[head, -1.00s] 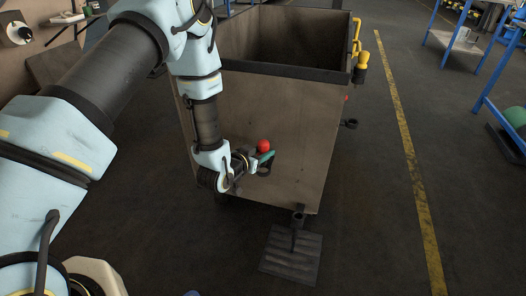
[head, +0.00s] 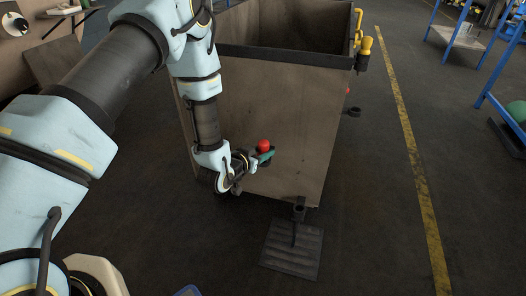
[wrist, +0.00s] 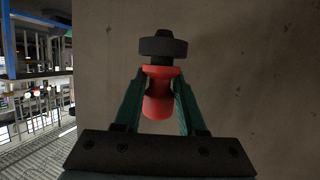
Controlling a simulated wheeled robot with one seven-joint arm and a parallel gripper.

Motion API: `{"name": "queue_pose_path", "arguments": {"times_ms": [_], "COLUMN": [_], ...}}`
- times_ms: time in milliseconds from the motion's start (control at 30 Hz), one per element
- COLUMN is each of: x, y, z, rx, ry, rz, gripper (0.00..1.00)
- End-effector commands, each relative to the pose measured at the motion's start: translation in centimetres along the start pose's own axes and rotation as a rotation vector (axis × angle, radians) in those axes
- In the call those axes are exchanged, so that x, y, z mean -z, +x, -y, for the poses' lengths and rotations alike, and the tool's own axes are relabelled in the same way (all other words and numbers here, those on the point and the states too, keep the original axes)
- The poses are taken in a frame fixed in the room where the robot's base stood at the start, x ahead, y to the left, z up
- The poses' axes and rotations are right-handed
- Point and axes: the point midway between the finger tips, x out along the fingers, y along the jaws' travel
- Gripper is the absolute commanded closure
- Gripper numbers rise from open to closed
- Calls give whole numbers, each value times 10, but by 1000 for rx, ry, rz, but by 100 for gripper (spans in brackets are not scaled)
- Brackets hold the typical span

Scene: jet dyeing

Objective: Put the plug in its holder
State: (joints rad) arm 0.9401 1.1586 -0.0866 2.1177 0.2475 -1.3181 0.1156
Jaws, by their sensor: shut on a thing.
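The red plug (head: 264,146) is in my gripper (head: 266,155), in front of the brown cart's near wall. In the wrist view, the green fingers of my gripper (wrist: 160,82) are shut on the red body of the plug (wrist: 159,105). A black disc (wrist: 163,47) with a small stub sits at the plug's far end; I cannot tell whether it is part of the plug. I cannot say for sure which thing is the holder. A dark cup-like fitting (head: 299,208) at the cart's lower edge and a dark ring (head: 355,112) at its right side are both apart from the plug.
The open-topped brown cart (head: 265,110) fills the middle. A yellow-handled tool (head: 365,50) hangs at its upper right. A ribbed dark plate (head: 291,249) lies on the floor below. Clear floor with a yellow line (head: 412,150) lies right, before blue racks (head: 490,60).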

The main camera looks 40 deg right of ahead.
Motion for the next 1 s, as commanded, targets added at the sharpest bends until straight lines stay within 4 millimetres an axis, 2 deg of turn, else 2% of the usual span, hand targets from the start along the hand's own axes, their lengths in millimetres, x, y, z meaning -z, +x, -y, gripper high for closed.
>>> {"name": "queue_pose_path", "arguments": {"times_ms": [267,300,567,867,1000], "x": [0,0,0,0,-1], "y": [0,0,0,-2,-16], "z": [0,0,0,0,0], "rx": [0,0,0,0,1], "ry": [0,0,0,0,0], "rz": [-1,-1,0,1,2], "gripper": [100,56,26,25,25]}}
